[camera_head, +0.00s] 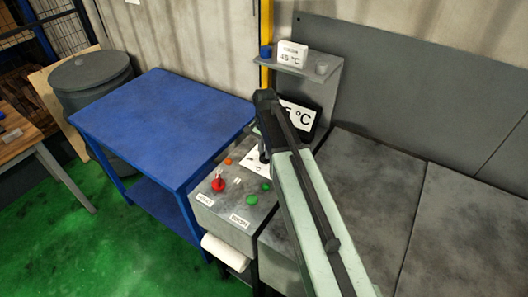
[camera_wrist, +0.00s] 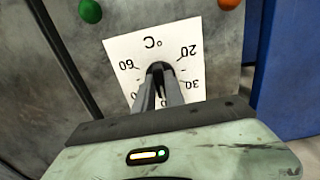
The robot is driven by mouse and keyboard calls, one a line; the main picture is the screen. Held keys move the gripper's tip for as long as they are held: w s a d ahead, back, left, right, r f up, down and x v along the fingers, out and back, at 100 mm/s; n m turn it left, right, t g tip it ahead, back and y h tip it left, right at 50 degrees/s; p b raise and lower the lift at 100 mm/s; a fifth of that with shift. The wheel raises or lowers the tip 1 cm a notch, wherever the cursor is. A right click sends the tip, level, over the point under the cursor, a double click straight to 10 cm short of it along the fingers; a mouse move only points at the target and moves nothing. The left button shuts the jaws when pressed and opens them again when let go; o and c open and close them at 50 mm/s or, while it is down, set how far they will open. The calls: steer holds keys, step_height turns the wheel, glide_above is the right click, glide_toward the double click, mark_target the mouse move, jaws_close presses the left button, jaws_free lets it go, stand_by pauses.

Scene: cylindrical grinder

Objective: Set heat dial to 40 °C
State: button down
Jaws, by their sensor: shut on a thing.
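The heat dial (camera_wrist: 158,68) is a dark knob in the middle of a white scale plate (camera_wrist: 122,48) in the wrist view. The scale appears upside down, with 60, 20, 30 and °C readable; the lower marks and the pointer are hidden by my fingers. My gripper (camera_wrist: 159,80) is shut on the knob from above. In the head view the scale plate (camera_head: 254,170) is partly covered by my arm.
A red button (camera_head: 218,184), green buttons (camera_head: 252,200) and an orange one share the grey control box. A blue table (camera_head: 165,120) stands to the left. A shelf (camera_head: 305,66) holds a card reading about 45 °C and small cups.

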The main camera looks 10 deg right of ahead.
stand_by(0.4)
steer(key=c, duration=1.4)
jaws_free()
step_height(320, 180, up, 8)
steer(key=p, duration=0.8)
steer(key=shift+f, duration=0.1)
